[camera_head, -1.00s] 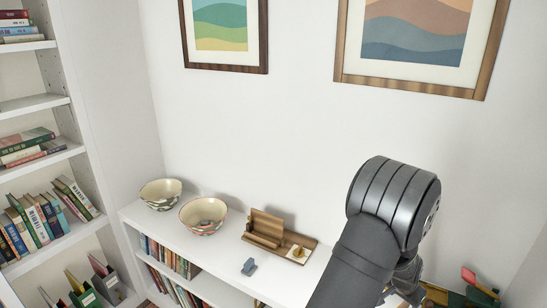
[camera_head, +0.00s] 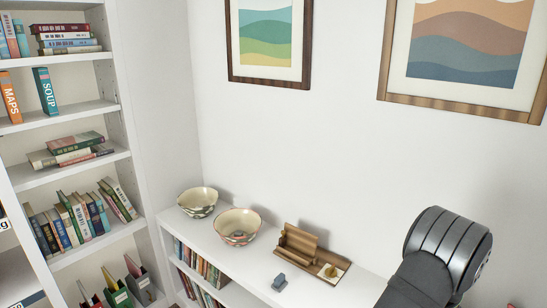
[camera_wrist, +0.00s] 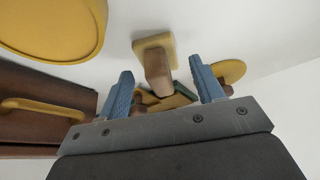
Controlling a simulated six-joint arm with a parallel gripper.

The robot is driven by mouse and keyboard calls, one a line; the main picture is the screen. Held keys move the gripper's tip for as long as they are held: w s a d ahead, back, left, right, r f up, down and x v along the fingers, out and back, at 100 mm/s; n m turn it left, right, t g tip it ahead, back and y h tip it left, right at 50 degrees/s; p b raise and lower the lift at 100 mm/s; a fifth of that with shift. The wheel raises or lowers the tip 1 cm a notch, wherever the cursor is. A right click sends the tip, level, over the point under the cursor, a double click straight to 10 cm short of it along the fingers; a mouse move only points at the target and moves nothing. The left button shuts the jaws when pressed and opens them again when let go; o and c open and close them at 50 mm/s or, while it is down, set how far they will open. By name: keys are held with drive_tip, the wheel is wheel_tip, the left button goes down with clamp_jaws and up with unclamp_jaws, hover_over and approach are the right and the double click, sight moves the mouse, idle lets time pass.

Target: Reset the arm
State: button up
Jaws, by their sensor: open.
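My arm (camera_head: 440,250) rises at the lower right in the head view, in front of the white wall; its gripper end is out of that picture. In the wrist view my gripper (camera_wrist: 162,92) shows two blue fingers spread apart on a grey bar. The gap between them holds nothing that I can see gripped. Beyond the fingers is a tan, block-like piece with a square end (camera_wrist: 155,62); I cannot tell whether anything touches it.
Two bowls (camera_head: 198,201) (camera_head: 237,226), a wooden desk organiser (camera_head: 310,255) and a small blue-grey object (camera_head: 279,282) stand on the low white shelf (camera_head: 258,262). A tall bookcase (camera_head: 75,170) is at left. The wrist view shows a yellow round thing (camera_wrist: 50,25) and a brown case (camera_wrist: 40,105).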

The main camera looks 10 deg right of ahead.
drive_tip(key=shift+r, duration=0.1)
drive_tip(key=v, duration=1.2)
drive_tip(key=x, duration=1.2)
drive_tip(key=shift+d+r, duration=0.1)
drive_tip(key=shift+r, duration=0.1)
wheel_tip(320, 180, up, 3)
drive_tip(key=shift+r, duration=0.15)
drive_tip(key=s+r, duration=0.7)
drive_tip(key=s, duration=0.4)
drive_tip(key=w+a+f+n+t, duration=0.15)
drive_tip(key=w+a+n, duration=0.25)
drive_tip(key=w+a, duration=1.15)
drive_tip(key=w+a+f+n+y, duration=0.1)
drive_tip(key=w+a+n, duration=0.1)
drive_tip(key=w+a, duration=0.4)
drive_tip(key=w+a+f+n+y, duration=0.1)
drive_tip(key=w+a, duration=0.4)
drive_tip(key=a, duration=0.6)
drive_tip(key=shift+w+n+t, duration=0.35)
drive_tip(key=shift+n+t, duration=0.1)
drive_tip(key=shift+n, duration=0.35)
